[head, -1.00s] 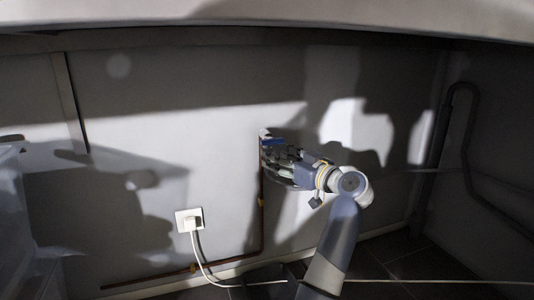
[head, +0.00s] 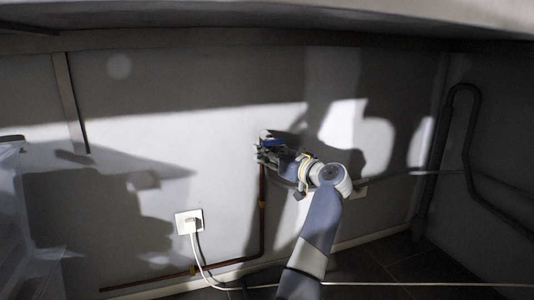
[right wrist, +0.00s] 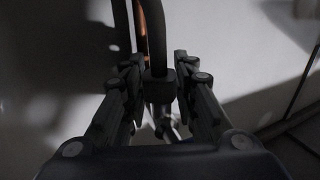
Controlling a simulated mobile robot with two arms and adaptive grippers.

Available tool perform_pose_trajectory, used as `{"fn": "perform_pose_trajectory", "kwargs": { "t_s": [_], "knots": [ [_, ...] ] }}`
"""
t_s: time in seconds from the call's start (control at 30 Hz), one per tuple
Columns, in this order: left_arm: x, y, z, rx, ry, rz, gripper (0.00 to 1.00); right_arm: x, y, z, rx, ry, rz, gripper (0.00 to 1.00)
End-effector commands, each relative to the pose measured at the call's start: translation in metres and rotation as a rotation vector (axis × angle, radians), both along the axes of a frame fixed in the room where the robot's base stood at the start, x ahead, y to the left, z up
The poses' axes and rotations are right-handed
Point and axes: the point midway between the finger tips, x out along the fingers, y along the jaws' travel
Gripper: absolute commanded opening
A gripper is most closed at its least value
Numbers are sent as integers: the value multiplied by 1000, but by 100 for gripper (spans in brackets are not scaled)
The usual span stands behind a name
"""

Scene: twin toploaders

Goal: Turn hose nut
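The dark hose nut (right wrist: 160,86) shows in the right wrist view, with a dark hose (right wrist: 153,30) rising from its top and a shiny metal fitting (right wrist: 166,122) below it. My right gripper (right wrist: 160,72) has one finger on each side of the nut. In the head view the right gripper (head: 268,152) is at the wall, at the upper end of a copper pipe (head: 261,215). There the gripper hides the nut. My left gripper is not in view.
A white wall socket (head: 189,222) with a plug and white cable sits left of the pipe. A dark bent pipe (head: 467,130) runs along the right side. The counter's underside (head: 300,14) hangs above. A translucent box edge (head: 12,220) shows at the left.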

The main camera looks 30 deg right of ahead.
Motion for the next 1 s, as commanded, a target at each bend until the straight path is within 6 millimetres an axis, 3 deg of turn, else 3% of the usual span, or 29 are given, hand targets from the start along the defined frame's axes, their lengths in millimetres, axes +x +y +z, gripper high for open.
{"fn": "perform_pose_trajectory", "kwargs": {
  "t_s": [0.23,0.7,1.0],
  "knots": [
    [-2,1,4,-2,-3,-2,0,1,-2,1,-5,0,38,2],
    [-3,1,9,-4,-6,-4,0,1,0,0,-3,3,347,2],
    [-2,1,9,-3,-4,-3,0,0,0,0,-1,0,416,2]
  ]
}}
